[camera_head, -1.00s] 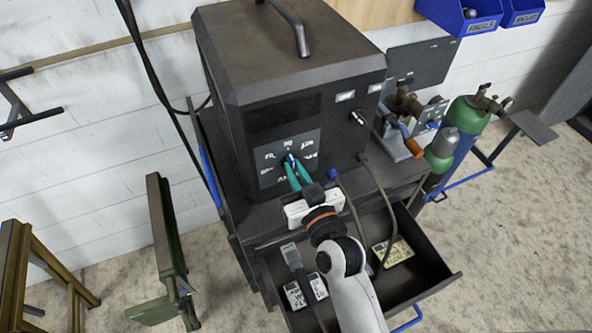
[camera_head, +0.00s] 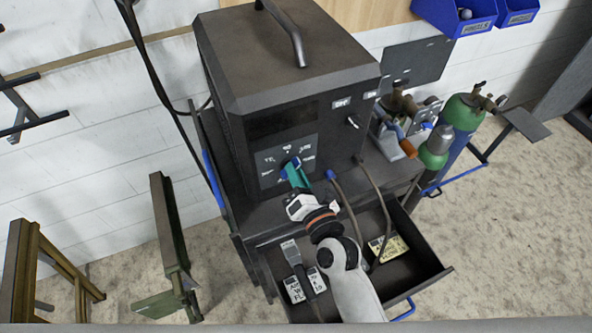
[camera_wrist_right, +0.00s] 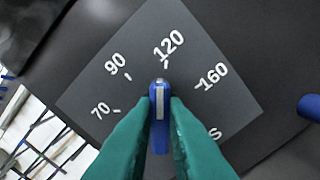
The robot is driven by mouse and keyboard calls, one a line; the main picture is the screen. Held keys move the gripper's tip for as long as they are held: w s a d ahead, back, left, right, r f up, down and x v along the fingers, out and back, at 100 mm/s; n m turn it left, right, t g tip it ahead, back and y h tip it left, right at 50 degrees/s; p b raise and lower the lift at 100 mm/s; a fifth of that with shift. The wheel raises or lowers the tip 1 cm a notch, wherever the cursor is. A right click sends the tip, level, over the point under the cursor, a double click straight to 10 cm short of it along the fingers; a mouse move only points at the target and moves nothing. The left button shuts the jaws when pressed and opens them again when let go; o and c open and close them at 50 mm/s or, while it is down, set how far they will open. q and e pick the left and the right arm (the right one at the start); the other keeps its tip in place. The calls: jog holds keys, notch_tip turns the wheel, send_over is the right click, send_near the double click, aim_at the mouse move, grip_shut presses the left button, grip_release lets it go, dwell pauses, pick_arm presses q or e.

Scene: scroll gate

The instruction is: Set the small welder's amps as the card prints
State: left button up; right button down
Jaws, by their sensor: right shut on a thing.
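The small welder (camera_head: 300,90) is a dark box with a handle, standing on a cart. Its front dial plate (camera_head: 270,158) has a blue amps knob (camera_head: 290,163). In the right wrist view the plate (camera_wrist_right: 215,115) shows 70, 90, 120 and 160, and the blue knob (camera_wrist_right: 160,135) has a white line pointing close to the 120 tick. My right gripper (camera_head: 295,171) has its teal fingers shut on the knob; they flank it in the wrist view (camera_wrist_right: 160,120). A yellowish card (camera_head: 389,249) lies in the open drawer; its print is too small to read. My left gripper is out of view.
The open drawer (camera_head: 430,277) also holds a plug-like item and white labels (camera_head: 305,285). Cables hang from the welder front over the drawer. Green gas cylinders (camera_head: 462,112) stand at the right. A green steel beam (camera_head: 170,235) stands at the left.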

jog(key=shift+m, duration=0.6)
jog(key=c, duration=1.5)
grip_release()
jog(key=shift+o, duration=0.2)
jog(key=b+v, duration=0.3)
jog(key=v, duration=0.9)
jog(key=shift+b, duration=0.4)
